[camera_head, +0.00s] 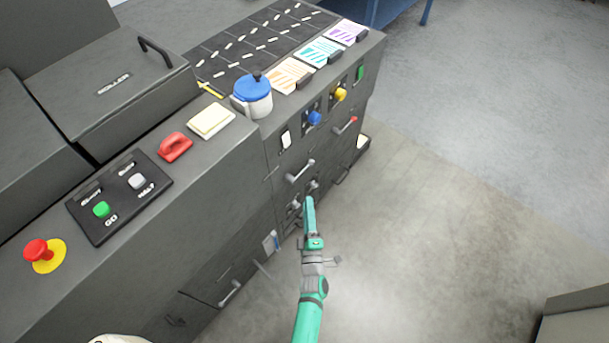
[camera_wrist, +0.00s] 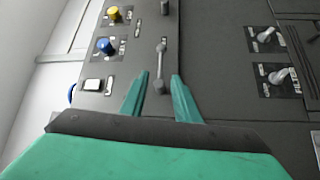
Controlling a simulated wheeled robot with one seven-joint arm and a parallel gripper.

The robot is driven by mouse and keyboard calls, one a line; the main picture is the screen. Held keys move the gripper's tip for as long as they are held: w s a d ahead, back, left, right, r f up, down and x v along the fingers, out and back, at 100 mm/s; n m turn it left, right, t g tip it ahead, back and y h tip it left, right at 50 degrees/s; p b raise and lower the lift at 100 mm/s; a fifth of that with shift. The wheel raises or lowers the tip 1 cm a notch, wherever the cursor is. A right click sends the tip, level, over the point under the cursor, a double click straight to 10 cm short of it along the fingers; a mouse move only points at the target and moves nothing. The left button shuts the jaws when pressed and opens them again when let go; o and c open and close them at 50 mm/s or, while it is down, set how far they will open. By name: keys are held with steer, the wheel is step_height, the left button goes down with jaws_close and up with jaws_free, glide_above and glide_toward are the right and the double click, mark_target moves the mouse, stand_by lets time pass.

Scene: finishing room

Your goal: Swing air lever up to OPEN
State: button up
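I cannot read which control is the air lever. Two small grey levers on labelled plates are on the dark cabinet front; the wrist view shows an upper lever (camera_wrist: 267,36) and a lower lever (camera_wrist: 281,76), right of my gripper. In the head view they show as levers (camera_head: 313,186) and (camera_head: 294,205), close to my fingertips. A red-tipped lever (camera_head: 347,125) is higher on the front. My gripper (camera_wrist: 161,76), also in the head view (camera_head: 309,200), is open and empty. A grey bar handle (camera_wrist: 160,66) appears between its fingertips; I cannot tell how far beyond.
A blue knob (camera_head: 314,118), yellow knob (camera_head: 340,94) and white switch (camera_head: 286,139) are on the same front. A blue-lidded pot (camera_head: 252,100) stands on the cabinet top. The floor (camera_head: 460,190) to the right is clear.

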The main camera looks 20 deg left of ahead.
steer(key=w+a+r+n, duration=0.1)
steer(key=w+a, duration=0.4)
steer(key=w, duration=0.6)
steer(key=shift+w+a+r+y, duration=0.15)
steer(key=shift+r+y, duration=0.1)
steer(key=shift+y, duration=0.05)
steer(key=shift+c, duration=0.6)
jaws_close()
